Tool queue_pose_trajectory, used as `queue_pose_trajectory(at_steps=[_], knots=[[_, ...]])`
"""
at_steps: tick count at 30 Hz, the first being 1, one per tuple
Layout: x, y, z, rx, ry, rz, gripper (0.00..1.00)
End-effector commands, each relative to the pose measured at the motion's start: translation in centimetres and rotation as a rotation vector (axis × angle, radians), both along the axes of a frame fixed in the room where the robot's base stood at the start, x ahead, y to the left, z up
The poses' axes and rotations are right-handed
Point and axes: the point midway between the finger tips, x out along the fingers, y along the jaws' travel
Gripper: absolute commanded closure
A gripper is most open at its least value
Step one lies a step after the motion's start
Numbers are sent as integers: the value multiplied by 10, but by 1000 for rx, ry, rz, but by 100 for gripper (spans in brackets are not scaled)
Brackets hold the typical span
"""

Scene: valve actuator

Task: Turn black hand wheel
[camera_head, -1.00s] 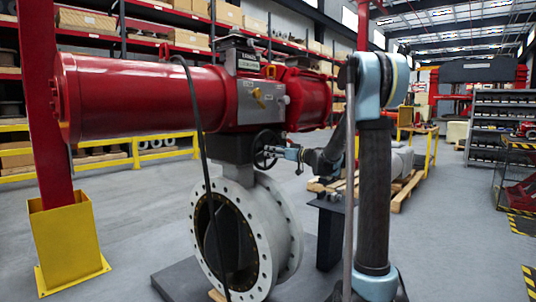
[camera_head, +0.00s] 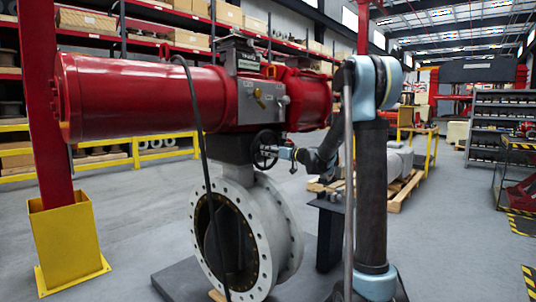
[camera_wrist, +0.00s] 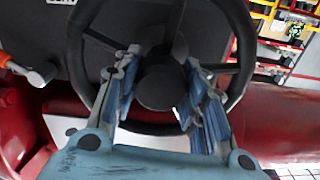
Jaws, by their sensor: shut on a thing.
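The black hand wheel (camera_head: 264,143) sits on the side of the valve's dark gearbox, below the red actuator. In the wrist view its rim, spokes and round hub (camera_wrist: 158,88) fill the upper middle. My gripper (camera_head: 274,152) is at the wheel from the right in the head view. In the wrist view my gripper (camera_wrist: 160,80) has one blue-grey finger on each side of the hub, reaching in among the spokes, and is shut on the wheel. The exact contact points of the fingertips are hard to make out.
The red actuator cylinder (camera_head: 140,98) extends left above the white flanged valve body (camera_head: 278,240). A black cable (camera_head: 207,200) hangs in front of the valve. A yellow-based red post (camera_head: 70,240) stands at left. A pallet (camera_head: 405,190) lies behind my arm. Open floor is at right.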

Motion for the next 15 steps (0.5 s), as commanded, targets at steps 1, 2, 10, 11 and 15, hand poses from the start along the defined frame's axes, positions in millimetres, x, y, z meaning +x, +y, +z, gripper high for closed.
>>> queue_pose_trajectory(at_steps=[1,2,10,11,15], knots=[[2,-1,0,5,6,-4,100],[2,-1,0,11,14,-4,100],[3,-3,0,107,136,-6,100],[3,-3,0,114,144,-6,100],[4,-3,0,130,165,-7,100]])
